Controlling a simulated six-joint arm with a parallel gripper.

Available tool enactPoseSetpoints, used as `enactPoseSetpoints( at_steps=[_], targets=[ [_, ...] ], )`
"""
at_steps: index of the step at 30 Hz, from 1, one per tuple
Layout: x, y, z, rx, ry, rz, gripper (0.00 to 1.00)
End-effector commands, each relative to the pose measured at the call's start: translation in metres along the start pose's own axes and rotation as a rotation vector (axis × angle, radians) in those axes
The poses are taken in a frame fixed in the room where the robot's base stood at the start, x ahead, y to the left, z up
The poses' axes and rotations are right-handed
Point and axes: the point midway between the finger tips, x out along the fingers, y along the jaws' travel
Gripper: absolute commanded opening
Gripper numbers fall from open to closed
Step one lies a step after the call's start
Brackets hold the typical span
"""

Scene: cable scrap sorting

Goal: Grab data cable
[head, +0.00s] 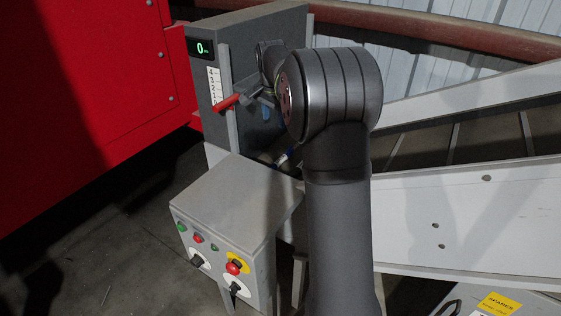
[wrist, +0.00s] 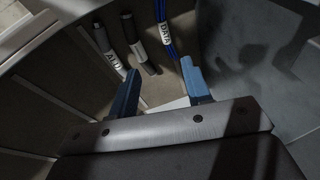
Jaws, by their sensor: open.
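The data cable (wrist: 165,32) is a bundle of blue strands with a white DATA label, at the top middle of the wrist view. Its upper end runs out of frame. My gripper (wrist: 158,68) shows two blue fingers, spread apart with nothing between them. The data cable's lower end lies just above the right fingertip in the picture; I cannot tell whether they touch. In the head view my arm hides most of the gripper, and I cannot make out the data cable clearly.
A grey cable labelled ALU (wrist: 106,45) and a dark cable with light bands (wrist: 133,40) lie left of the data cable. In the head view stand a grey panel with a display (head: 201,47), a red lever (head: 225,102), a control box (head: 235,205) and a sloped conveyor side (head: 470,215).

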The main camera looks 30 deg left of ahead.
Motion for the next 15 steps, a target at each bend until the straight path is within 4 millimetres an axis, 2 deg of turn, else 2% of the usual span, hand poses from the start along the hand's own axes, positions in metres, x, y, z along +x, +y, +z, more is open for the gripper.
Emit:
enactPoseSetpoints(
  at_steps=[1, 6, 10, 15],
  targets=[
    [0.022, -0.005, -0.001, 0.027, -0.032, 0.023, 0.45],
    [0.076, -0.016, 0.001, 0.117, -0.122, 0.086, 0.45],
    [0.103, -0.02, 0.004, 0.164, -0.166, 0.123, 0.45],
    [0.12, -0.021, 0.006, 0.19, -0.19, 0.142, 0.45]
  ],
)
